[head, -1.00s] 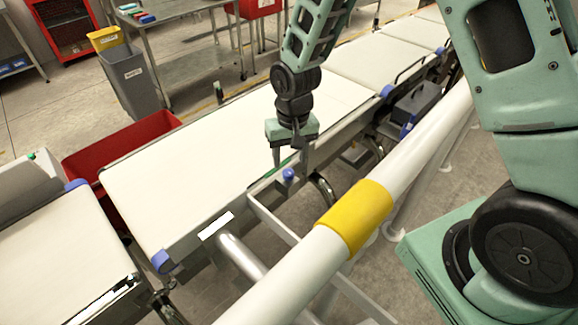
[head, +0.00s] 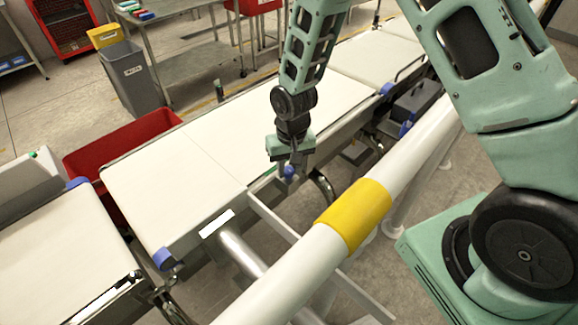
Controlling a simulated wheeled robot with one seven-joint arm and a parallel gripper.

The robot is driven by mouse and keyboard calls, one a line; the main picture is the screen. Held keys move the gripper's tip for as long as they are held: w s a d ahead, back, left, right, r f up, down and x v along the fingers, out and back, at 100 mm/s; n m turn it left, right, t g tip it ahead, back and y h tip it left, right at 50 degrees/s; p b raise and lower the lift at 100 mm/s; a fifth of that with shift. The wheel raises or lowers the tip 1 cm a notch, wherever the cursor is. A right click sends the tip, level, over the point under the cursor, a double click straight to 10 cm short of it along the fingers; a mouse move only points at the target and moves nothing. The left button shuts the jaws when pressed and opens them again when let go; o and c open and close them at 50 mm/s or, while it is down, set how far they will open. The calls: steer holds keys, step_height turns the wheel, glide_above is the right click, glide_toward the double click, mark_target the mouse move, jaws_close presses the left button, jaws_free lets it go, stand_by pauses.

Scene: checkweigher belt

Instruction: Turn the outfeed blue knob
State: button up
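A small round blue knob (head: 289,172) sits on the near side of the belt frame, in the middle of the head view. My gripper (head: 285,168) points down right at this knob, with its fingers beside or around it. The knob still shows partly past the fingers. I cannot tell whether the fingers touch it or how far apart they are. Other blue parts sit at the belt corners, one at the near left corner (head: 166,259) and one farther along the line (head: 386,89).
A white rail with a yellow band (head: 354,218) runs across the front, between my base and the belt (head: 180,180). A red bin (head: 120,145) and a grey bin (head: 131,80) stand behind the belt. A metal cart (head: 190,50) stands at the back.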

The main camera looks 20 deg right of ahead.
mark_target(292, 168)
steer(key=n, duration=0.3)
steer(key=shift+n, duration=0.3)
steer(key=o, duration=1)
steer(key=shift+c, duration=0.2)
steer(key=shift+r, duration=0.1)
step_height(292, 168, up, 17)
steer(key=b, duration=0.2)
steer(key=shift+w+d, duration=0.15)
steer(key=shift+d, duration=0.3)
steer(key=shift+r, duration=0.1)
